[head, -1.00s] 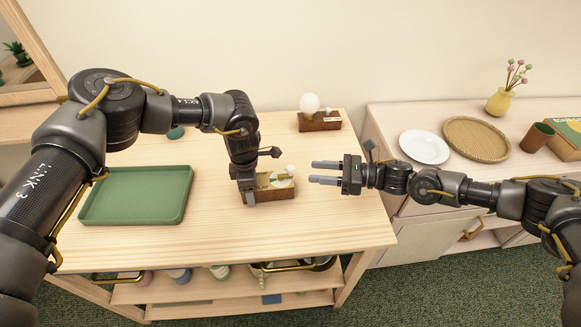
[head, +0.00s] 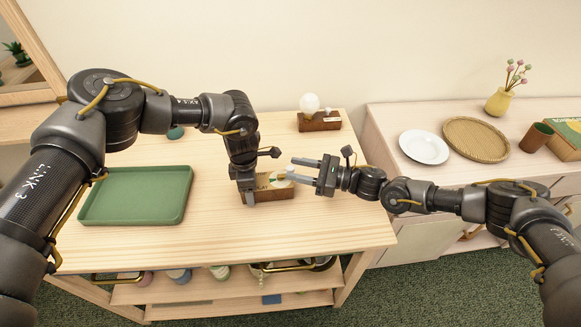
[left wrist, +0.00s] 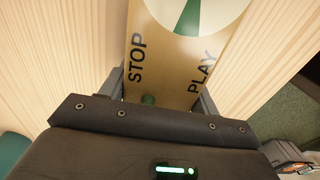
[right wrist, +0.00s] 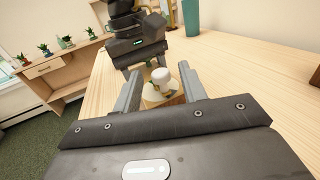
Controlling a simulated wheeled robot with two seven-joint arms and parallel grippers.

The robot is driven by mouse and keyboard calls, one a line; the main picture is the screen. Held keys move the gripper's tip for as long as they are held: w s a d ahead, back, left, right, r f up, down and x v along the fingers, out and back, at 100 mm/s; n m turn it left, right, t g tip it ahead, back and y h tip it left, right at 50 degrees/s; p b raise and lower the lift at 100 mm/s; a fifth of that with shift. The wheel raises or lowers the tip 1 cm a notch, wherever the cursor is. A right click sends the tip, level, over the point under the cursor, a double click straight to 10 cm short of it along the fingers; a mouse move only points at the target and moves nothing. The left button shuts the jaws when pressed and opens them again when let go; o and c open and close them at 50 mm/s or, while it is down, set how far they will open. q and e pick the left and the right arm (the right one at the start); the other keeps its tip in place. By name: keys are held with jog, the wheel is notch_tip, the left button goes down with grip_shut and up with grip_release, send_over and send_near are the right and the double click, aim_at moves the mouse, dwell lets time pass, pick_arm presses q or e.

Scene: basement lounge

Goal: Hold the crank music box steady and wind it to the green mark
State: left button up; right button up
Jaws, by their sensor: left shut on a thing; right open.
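The music box (head: 275,194) is a small wooden box on the table. In the left wrist view its tan top (left wrist: 165,65) reads STOP and PLAY beside a pale dial with a green wedge (left wrist: 188,18). My left gripper (head: 248,196) is shut across the box's left end, and its arm hides part of the box. The white crank knob (right wrist: 160,77) stands on the box's right part. My right gripper (head: 290,169) is open; in the right wrist view its fingers lie either side of the knob, with gaps. Contact with the knob cannot be seen.
A green tray (head: 138,216) lies left on the table. A brown block with a white globe (head: 310,103) stands behind the box. The right cabinet holds a white plate (head: 424,147), a woven mat (head: 477,139), a cup (head: 537,137) and a vase (head: 500,102). The table's front right is clear.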

jog(key=shift+x, duration=1.3)
jog(key=shift+c, duration=0.4)
grip_shut()
jog(key=shift+w+g, duration=0.1)
jog(key=shift+g, duration=0.2)
jog(key=n+g, duration=0.2)
jog(key=g, duration=0.1)
jog(key=n+g, duration=0.1)
jog(key=g, duration=0.1)
jog(key=shift+w+a+n+y, duration=0.15)
jog(key=shift+w+n+y, duration=0.25)
jog(key=shift+w+a+f+n+g+h, duration=0.15)
jog(key=shift+n+g, duration=0.4)
jog(key=shift+g, duration=0.3)
jog(key=shift+w+r+n+g+h, duration=0.1)
jog(key=shift+n+g, duration=0.4)
jog(key=shift+g, duration=0.4)
jog(key=shift+w+a+f+n+g+h, duration=0.15)
jog(key=shift+n+g, duration=0.4)
jog(key=shift+g, duration=0.3)
jog(key=shift+s+d+r+n+g, duration=0.1)
jog(key=shift+r+n+g, duration=0.05)
jog(key=shift+n+g, duration=0.2)
jog(key=shift+g+h, duration=0.25)
jog(key=shift+h, duration=0.05)
